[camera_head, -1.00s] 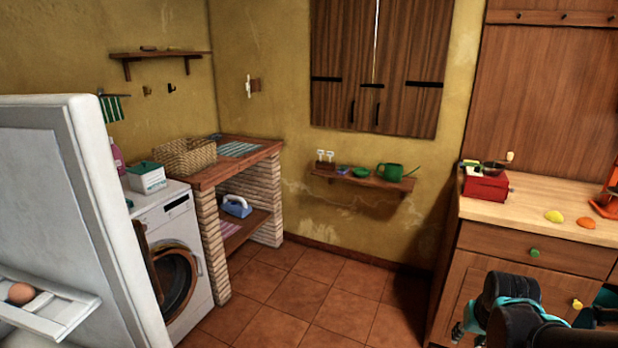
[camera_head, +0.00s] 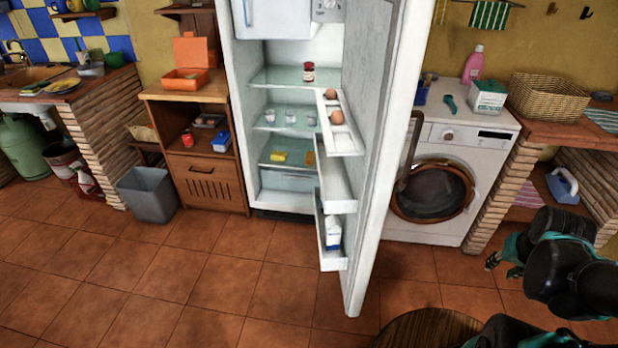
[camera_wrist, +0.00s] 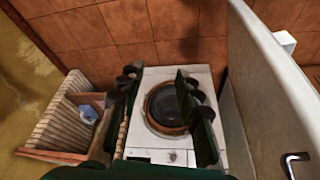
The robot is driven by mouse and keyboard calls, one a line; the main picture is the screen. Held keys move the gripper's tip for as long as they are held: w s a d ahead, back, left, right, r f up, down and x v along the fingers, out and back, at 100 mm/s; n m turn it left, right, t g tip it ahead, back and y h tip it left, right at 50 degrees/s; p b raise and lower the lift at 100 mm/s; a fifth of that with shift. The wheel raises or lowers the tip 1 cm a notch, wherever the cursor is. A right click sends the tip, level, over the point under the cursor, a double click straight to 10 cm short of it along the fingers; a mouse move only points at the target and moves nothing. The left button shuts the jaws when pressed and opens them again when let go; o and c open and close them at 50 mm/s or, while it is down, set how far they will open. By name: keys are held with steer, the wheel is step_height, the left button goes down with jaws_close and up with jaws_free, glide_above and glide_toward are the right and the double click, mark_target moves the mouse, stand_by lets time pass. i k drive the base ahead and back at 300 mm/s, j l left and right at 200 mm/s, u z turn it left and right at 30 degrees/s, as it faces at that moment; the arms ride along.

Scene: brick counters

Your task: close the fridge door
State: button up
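The fridge (camera_head: 290,50) stands with its white door (camera_head: 385,150) swung wide open toward me. The door's inner shelves hold eggs and a carton, and the lit interior shows glass shelves.
The washing machine (camera_head: 450,205) stands right of the door, beside a brick counter (camera_head: 500,185). A round wooden top (camera_head: 430,330) is at the bottom edge. A grey bin (camera_head: 148,195) and a wooden cabinet (camera_head: 208,165) stand left of the fridge.

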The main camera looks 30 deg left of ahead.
mark_target(358, 158)
steer(key=i+l+u, duration=0.25)
steer(key=u, duration=0.2)
steer(key=i+l+u, duration=0.15)
steer(key=l+u, duration=0.3)
steer(key=i+l+u, duration=0.15)
steer(key=l+u, duration=1.1)
steer(key=l, duration=0.75)
steer(key=k+l, duration=0.1)
steer(key=l, duration=0.3)
steer(key=k+l+z, duration=0.1)
steer(key=l, duration=0.3)
